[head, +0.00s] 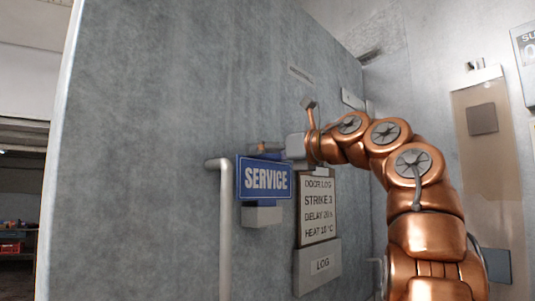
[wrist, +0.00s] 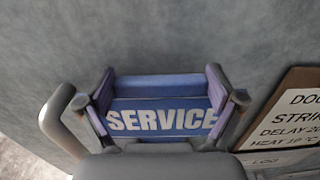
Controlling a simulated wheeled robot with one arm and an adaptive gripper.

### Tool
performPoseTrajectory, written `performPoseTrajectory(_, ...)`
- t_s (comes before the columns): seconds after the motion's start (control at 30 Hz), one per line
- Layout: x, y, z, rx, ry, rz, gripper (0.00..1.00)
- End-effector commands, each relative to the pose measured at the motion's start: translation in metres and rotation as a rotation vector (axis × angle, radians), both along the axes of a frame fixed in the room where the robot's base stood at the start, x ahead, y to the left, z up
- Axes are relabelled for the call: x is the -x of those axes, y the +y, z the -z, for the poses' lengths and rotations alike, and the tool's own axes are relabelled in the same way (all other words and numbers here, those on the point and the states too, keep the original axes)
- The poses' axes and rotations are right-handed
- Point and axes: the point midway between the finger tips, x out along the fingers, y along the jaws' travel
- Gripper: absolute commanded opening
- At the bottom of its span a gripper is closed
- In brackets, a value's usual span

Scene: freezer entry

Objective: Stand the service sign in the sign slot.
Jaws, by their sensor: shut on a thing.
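The blue service sign (head: 264,180) is upright, its white lettering facing the head camera. A small grey block (head: 262,217), which looks like the sign slot, is on the wall directly under the sign. The sign's lower edge overlaps the block's top in the head view; I cannot tell whether it is inside the slot. My gripper (head: 268,150) is at the sign's top edge. In the wrist view my gripper (wrist: 160,98) has one finger at each side of the sign (wrist: 160,118), shut on it. The slot is hidden in the wrist view.
A pale vertical handle (head: 224,230) stands out from the wall just left of the sign. A door log board (head: 318,210) and a grey log box (head: 317,266) are close on the right. The wall above is mostly bare.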

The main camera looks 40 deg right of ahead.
Motion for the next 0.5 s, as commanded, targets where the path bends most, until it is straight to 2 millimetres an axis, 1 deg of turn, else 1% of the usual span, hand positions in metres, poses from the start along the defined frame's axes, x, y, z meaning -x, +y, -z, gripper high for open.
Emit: performPoseTrajectory(0.5, 0.0, 0.0001, 0.0087, 0.0, -0.001, 0.0, 0.65)
